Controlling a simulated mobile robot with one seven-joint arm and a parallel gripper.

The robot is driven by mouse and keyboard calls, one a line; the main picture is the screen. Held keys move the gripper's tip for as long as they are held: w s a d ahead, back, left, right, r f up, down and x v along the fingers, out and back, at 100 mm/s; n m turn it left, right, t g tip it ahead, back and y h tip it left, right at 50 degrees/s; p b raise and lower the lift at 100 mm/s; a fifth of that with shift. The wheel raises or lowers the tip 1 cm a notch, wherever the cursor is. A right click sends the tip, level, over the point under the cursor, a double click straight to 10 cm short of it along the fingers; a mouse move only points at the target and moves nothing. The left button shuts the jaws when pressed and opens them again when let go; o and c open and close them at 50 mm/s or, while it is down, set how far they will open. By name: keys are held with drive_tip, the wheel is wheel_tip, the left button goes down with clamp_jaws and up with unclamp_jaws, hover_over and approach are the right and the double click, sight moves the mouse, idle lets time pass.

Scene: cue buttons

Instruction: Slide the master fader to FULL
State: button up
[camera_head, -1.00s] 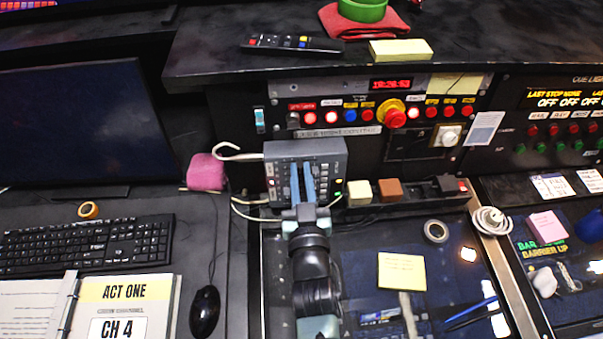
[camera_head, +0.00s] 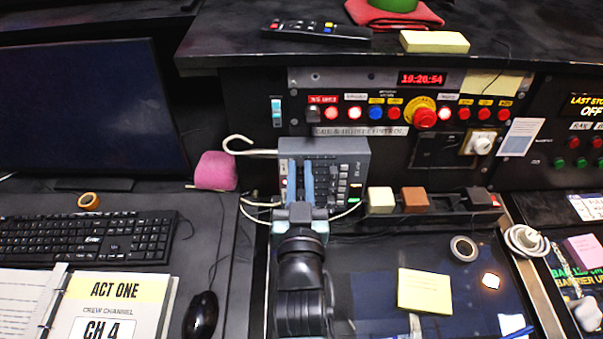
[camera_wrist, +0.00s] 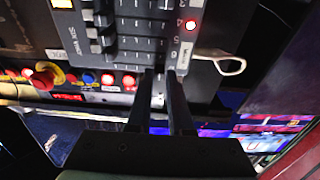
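The fader console (camera_head: 352,150) is a grey box below the red-lit button panel, with rows of dark keys or sliders on its face. It also fills the top of the wrist view (camera_wrist: 140,28), upside down. I cannot tell which slider is the master fader; my fingers hide part of the face. Contact with the console cannot be made out.
A red mushroom button (camera_head: 425,117) is on the panel above. Below is a dark desk with a yellow note (camera_head: 424,291).

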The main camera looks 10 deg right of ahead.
drive_tip(key=o, duration=0.4)
drive_tip(key=shift+a, duration=0.2)
drive_tip(key=shift+d, duration=0.1)
drive_tip(key=b+v, duration=0.2)
drive_tip(key=v, duration=1.1)
drive_tip(key=shift+w, duration=0.1)
